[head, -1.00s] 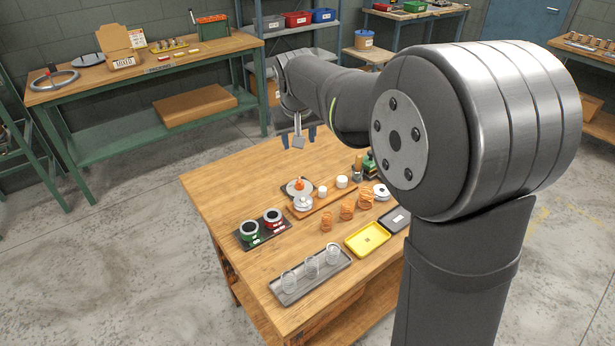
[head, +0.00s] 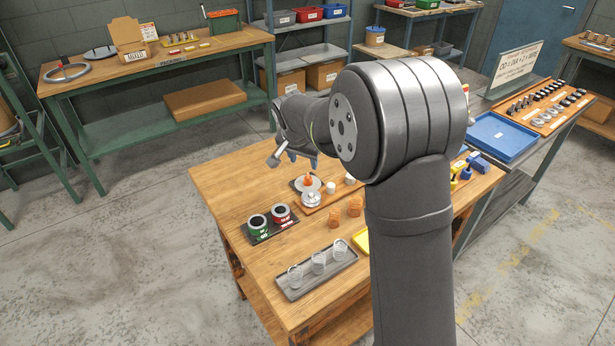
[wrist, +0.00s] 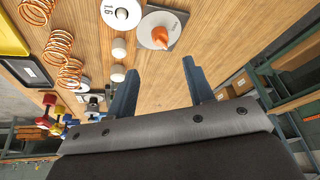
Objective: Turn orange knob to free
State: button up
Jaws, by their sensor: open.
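The orange knob (head: 308,181) stands on a pale round plate on the wooden workbench. In the wrist view the knob (wrist: 160,38) looks like a cone, and its round plate (wrist: 151,22) lies on a dark base. My gripper (head: 297,156) is above the bench, up and slightly left of the knob in the head view. In the wrist view its two blue fingers (wrist: 160,70) are apart with only bare wood between them. The knob lies beyond the fingertips, not touched. Any marking for the knob's setting is too small to read.
The bench's left end (head: 215,180) is clear.

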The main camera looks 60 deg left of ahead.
aim_at(308, 177)
jog(key=x, duration=1)
jog(key=shift+a+f, duration=0.1)
jog(key=shift+f, duration=0.15)
jog(key=c, duration=1)
